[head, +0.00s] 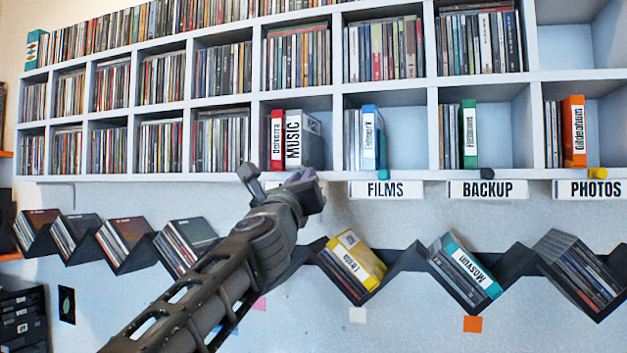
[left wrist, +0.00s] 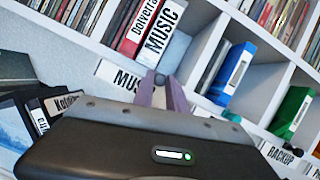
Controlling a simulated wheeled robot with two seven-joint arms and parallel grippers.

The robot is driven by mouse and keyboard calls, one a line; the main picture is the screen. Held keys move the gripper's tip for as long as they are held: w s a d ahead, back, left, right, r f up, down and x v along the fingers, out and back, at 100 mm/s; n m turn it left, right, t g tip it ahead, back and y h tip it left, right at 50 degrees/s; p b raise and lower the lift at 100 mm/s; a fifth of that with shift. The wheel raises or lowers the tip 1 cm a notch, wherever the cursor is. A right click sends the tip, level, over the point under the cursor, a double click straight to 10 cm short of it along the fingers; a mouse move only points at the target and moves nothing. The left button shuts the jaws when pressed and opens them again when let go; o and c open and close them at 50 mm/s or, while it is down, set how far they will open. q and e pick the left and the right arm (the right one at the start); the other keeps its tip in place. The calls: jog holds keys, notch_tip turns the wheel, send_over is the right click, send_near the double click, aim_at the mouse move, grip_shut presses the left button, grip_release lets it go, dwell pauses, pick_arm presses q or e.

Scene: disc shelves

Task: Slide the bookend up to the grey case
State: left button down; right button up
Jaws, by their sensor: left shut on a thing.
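The grey case (head: 312,140), with a white front label reading MUSIC, stands upright beside a red case (head: 277,140). It also shows in the wrist view (left wrist: 160,35). My left gripper (head: 308,176) is at the shelf's front edge, just below and right of the grey case. In the wrist view its pale purple fingers (left wrist: 161,88) close on a small grey knob, which I take as part of the bookend (left wrist: 160,79). The bookend's plate cannot be made out, so its gap to the case cannot be told. My right gripper is not in view.
A blue case (head: 372,138) stands in the compartment to the right, with a teal knob (head: 383,174) at the shelf edge. A dark knob (head: 487,174) and a yellow knob (head: 597,173) sit further right. A zigzag rack (head: 405,262) holds discs below.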

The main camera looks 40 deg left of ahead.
pick_arm(q)
jog(key=c, duration=1.3)
grip_release()
jog(key=shift+c, duration=0.2)
jog(key=b+v, duration=0.3)
jog(key=v, duration=0.5)
